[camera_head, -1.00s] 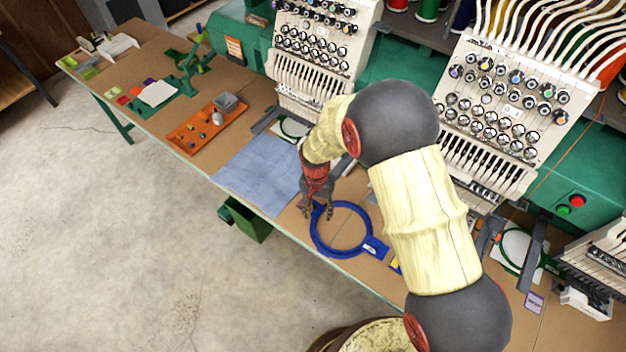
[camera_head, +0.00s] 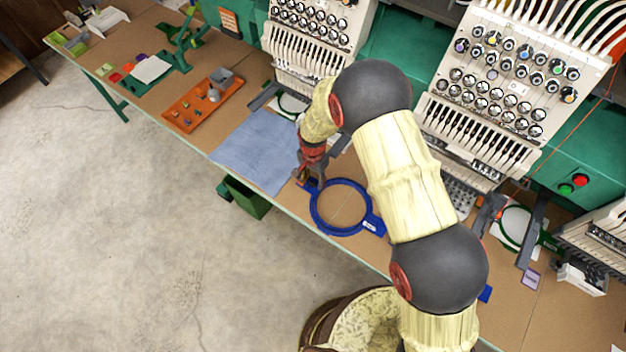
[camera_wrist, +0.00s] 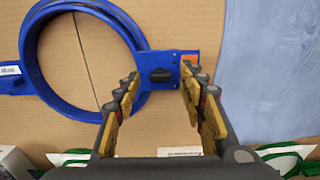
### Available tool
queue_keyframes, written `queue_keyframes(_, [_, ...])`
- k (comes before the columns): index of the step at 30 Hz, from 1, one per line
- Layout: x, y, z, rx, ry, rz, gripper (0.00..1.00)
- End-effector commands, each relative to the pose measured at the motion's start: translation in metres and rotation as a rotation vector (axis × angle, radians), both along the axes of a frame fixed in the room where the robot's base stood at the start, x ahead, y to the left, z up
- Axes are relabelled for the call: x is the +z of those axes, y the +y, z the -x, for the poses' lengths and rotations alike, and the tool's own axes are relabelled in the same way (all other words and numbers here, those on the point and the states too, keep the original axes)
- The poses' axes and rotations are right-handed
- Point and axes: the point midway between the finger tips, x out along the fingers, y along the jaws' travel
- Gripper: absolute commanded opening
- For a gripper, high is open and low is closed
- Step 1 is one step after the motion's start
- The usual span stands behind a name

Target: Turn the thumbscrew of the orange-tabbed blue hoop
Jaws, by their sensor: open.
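The blue hoop (camera_wrist: 32,62) lies flat on the brown worktop; it also shows in the head view (camera_head: 340,232). In the wrist view its clamp bracket points right, with a dark thumbscrew (camera_wrist: 160,75) on it and an orange tab (camera_wrist: 190,57) at its far end. My gripper (camera_wrist: 160,71) is open and empty. Its two fingers stand on either side of the thumbscrew in the picture; I cannot tell how high above it they are. In the head view my gripper (camera_head: 311,184) is at the hoop's left edge and hides the thumbscrew and the tab.
A light blue cloth (camera_head: 254,150) lies left of the hoop. An orange tray (camera_head: 203,100) with small parts is farther left. Embroidery machines (camera_head: 497,85) stand behind. White pieces with green hoops (camera_wrist: 285,158) edge the wrist view. The worktop around the hoop is mostly bare.

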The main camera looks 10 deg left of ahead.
Motion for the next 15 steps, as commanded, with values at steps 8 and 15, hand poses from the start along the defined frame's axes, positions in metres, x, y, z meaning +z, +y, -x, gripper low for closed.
queue_keyframes(8, [-0.0053,-0.0001,0.0003,0.001,0.0,0.0,0.41])
queue_keyframes(15, [-0.0052,-0.0002,0.0004,0.001,0.0,0.001,0.32])
